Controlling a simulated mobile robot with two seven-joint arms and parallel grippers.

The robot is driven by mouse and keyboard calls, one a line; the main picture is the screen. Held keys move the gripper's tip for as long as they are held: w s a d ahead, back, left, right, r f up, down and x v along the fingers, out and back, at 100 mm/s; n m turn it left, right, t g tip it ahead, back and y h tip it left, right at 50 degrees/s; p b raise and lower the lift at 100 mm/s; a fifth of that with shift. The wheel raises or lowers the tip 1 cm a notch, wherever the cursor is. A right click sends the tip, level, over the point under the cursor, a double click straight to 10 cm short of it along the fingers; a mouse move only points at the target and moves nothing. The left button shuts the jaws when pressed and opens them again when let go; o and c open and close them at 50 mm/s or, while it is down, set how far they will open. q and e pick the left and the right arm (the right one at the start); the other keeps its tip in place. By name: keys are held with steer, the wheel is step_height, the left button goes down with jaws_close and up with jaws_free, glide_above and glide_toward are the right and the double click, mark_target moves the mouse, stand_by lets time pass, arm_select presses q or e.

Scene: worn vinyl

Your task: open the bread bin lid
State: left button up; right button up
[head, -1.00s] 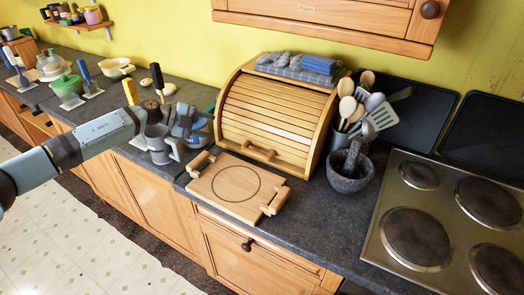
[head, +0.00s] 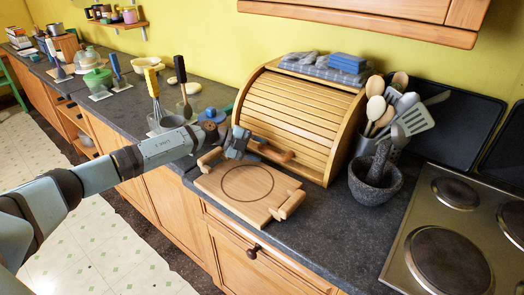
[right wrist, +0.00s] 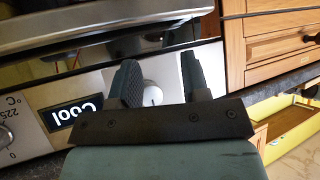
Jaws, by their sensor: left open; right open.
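The wooden bread bin (head: 345,148) stands on the dark worktop against the yellow wall. Its slatted roll lid (head: 295,115) is down, with a wooden bar handle (head: 286,156) low on its front. My left gripper (head: 241,146) is open at the left end of the handle, above the back of a cutting board; the arm comes in from the left. Whether its fingers touch or straddle the handle I cannot tell. My right gripper (right wrist: 160,75) shows only in the right wrist view, open and empty, in front of the oven's control panel.
The wooden board (head: 247,188) lies before the bin. Folded cloths (head: 325,66) lie on top of the bin. A utensil holder and a stone mortar (head: 375,184) stand to its right, beside the hob (head: 455,225). An oven knob (right wrist: 151,95) is behind my right fingers.

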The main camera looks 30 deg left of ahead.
arm_select(q)
steer(key=shift+x, duration=0.85)
